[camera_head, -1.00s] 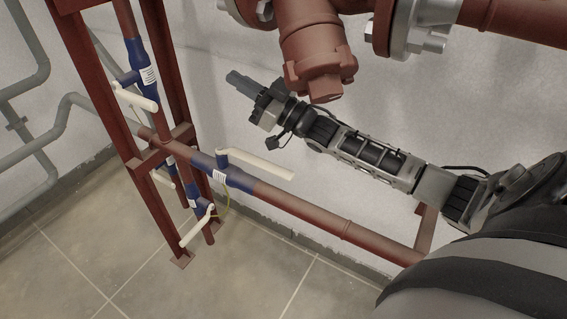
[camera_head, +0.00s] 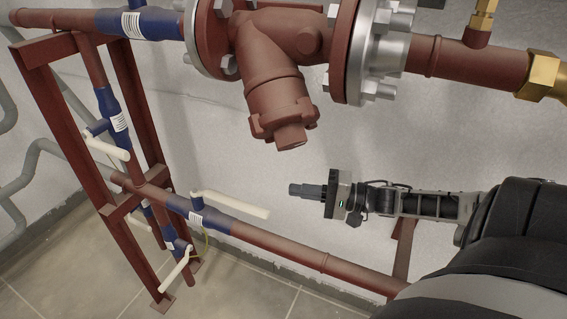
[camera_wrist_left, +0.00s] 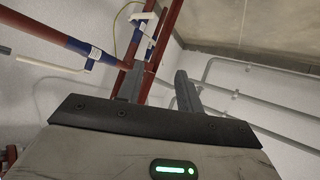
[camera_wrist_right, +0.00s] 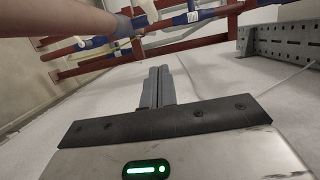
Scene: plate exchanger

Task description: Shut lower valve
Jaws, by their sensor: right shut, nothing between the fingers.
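Several blue valves with white lever handles sit on red pipes at the left of the head view. The valve on the low horizontal pipe (camera_head: 196,218) has its long handle (camera_head: 235,204) running roughly along the pipe. A lower handle (camera_head: 175,270) hangs slanted near the frame's foot, and an upper handle (camera_head: 106,146) slants across the vertical pipe. I cannot tell which one is meant. My right gripper (camera_head: 298,190) is shut and empty, right of the long handle's tip and apart from it. My left gripper (camera_wrist_left: 158,84) is open and empty, seen only in the left wrist view.
A large red strainer body (camera_head: 276,95) with bolted flanges hangs above my right gripper. A red frame (camera_head: 75,150) carries the pipes at left. Grey pipes (camera_head: 28,165) run along the left wall. A perforated metal tray (camera_wrist_right: 285,42) shows in the right wrist view.

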